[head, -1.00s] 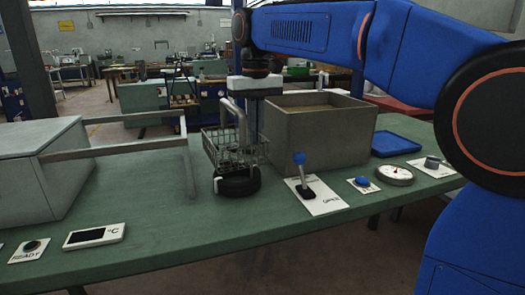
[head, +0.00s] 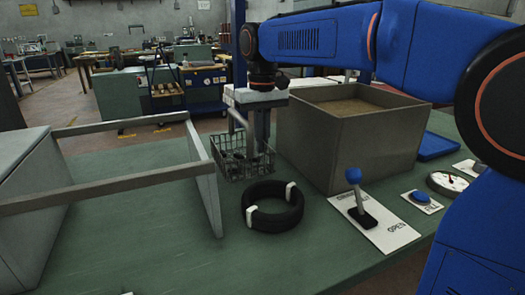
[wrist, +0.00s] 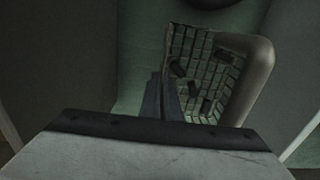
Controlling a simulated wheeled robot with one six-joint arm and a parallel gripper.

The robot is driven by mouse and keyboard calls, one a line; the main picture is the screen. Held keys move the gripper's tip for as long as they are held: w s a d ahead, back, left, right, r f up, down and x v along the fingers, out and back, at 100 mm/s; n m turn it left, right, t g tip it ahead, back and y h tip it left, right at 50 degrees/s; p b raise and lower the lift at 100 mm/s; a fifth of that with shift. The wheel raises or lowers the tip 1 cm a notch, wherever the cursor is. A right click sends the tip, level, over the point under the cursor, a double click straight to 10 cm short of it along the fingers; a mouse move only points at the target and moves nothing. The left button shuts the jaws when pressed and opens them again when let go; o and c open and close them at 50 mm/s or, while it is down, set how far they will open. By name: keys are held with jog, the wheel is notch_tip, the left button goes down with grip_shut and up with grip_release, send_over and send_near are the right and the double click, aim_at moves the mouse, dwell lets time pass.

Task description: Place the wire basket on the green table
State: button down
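The wire basket (head: 235,167), a small grey mesh basket with a thick pale handle, is left of the grey box in the head view. It also shows in the wrist view (wrist: 204,62), with dark pieces inside. My gripper (head: 262,140) points down at the basket's right side. In the wrist view its fingers (wrist: 165,90) are close together at the basket's edge; the grip itself is partly hidden. The basket keeps its place under the gripper. I cannot tell whether its bottom touches the green table (head: 150,250).
A black ring with white clips (head: 247,218) lies in front of the basket. The grey box (head: 340,150) stands right, a metal frame (head: 205,190) left. A blue-knobbed lever (head: 360,200) is front right. Bare table lies front left.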

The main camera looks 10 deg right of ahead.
jog(key=shift+f, duration=1.4)
jog(key=shift+f, duration=0.15)
jog(key=c, duration=2)
grip_release()
